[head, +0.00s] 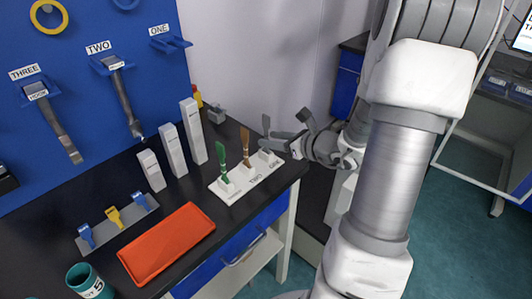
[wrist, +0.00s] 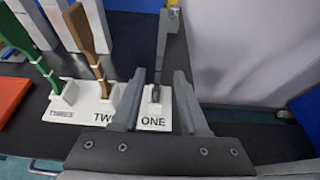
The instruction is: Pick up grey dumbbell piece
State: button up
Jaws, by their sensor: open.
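The grey dumbbell piece (head: 266,126) stands upright in the slot marked ONE of a white holder (head: 236,188). In the wrist view the grey piece (wrist: 162,42) rises beyond and between my fingertips. My gripper (head: 288,124) is open, at the right end of the holder. In the wrist view its two fingers (wrist: 160,76) lie left and right of the piece's line, with nothing held. I cannot tell how deep the piece sits between them. A brown piece (head: 245,146) stands in slot TWO and a green piece (head: 222,160) in the slot at the far left.
Three white blocks (head: 170,150) stand behind the holder. An orange pad (head: 166,243), a rack with blue and yellow clips (head: 114,217) and a teal cup (head: 88,282) lie to the left. A small grey object (head: 216,114) is behind. The bench edge is close on the right.

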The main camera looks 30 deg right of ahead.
jog(key=shift+b+x, duration=0.45)
jog(key=shift+x, duration=2.3)
jog(key=shift+s+a, duration=0.15)
grip_shut()
